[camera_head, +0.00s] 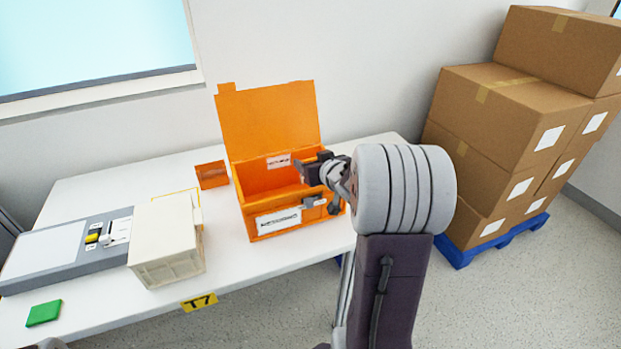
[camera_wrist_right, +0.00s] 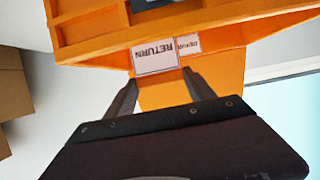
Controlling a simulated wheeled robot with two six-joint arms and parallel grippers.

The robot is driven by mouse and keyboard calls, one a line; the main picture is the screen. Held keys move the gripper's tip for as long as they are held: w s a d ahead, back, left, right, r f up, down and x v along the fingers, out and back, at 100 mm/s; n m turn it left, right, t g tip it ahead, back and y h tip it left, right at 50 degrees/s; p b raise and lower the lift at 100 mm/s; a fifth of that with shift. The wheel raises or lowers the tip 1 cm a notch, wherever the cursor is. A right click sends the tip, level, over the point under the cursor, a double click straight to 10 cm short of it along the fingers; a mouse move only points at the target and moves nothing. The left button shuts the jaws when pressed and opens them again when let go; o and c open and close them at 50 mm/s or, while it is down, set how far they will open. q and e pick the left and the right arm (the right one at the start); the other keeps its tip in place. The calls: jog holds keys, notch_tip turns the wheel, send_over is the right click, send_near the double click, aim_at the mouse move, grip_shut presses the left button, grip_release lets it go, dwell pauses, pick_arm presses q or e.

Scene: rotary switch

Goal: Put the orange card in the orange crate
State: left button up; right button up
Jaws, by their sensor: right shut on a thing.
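The orange crate (camera_head: 262,190) stands on the white table with its lid (camera_head: 270,118) raised behind it. A white label (camera_head: 278,220) is on its front. My right gripper (camera_head: 303,172) is over the crate's open top, near its right side. In the head view I cannot make out the card. My left gripper is out of view.
A grey panel (camera_head: 40,258) with a yellow switch (camera_head: 92,238) is at the table's left, beside a cream bin (camera_head: 168,240). A green card (camera_head: 43,313) lies in front. A small orange piece (camera_head: 212,175) stands left of the crate. Cardboard boxes (camera_head: 500,110) are stacked at right.

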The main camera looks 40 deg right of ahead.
notch_tip(320, 180, down, 5)
jog(key=b, duration=0.2)
jog(key=shift+s+r+b, duration=0.1)
jog(key=shift+b, duration=0.25)
jog(key=o, duration=1.3)
jog(key=shift+r, duration=0.1)
